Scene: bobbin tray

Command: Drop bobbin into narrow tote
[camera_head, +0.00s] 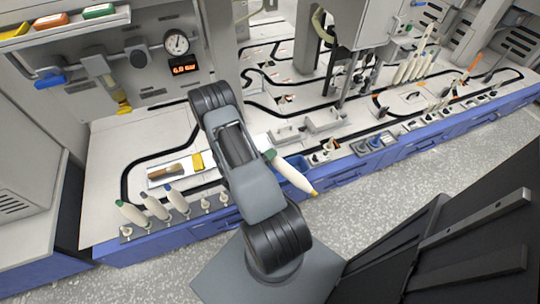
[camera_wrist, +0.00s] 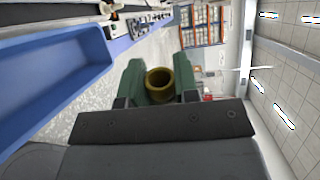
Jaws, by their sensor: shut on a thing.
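A cream bobbin (camera_head: 292,175) with a green end and a yellow-brown tip sticks out to the right of my arm, tilted down to the right, in front of the bench. In the wrist view my gripper (camera_wrist: 159,86) is shut on the bobbin; the bobbin's round brass-coloured end (camera_wrist: 159,80) shows between the green-padded fingers. In the head view my own arm hides the gripper. A small dark blue container (camera_head: 297,162), possibly the narrow tote, stands at the bench edge behind the bobbin, partly covered by it. I cannot see its inside.
Several similar bobbins (camera_head: 157,207) stand on pegs along the front edge at left, and more (camera_head: 412,66) stand at the back right. A white tray (camera_head: 152,181) lies on the bench (camera_head: 98,187). A large blue surface (camera_wrist: 45,75) is at the left of the wrist view.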

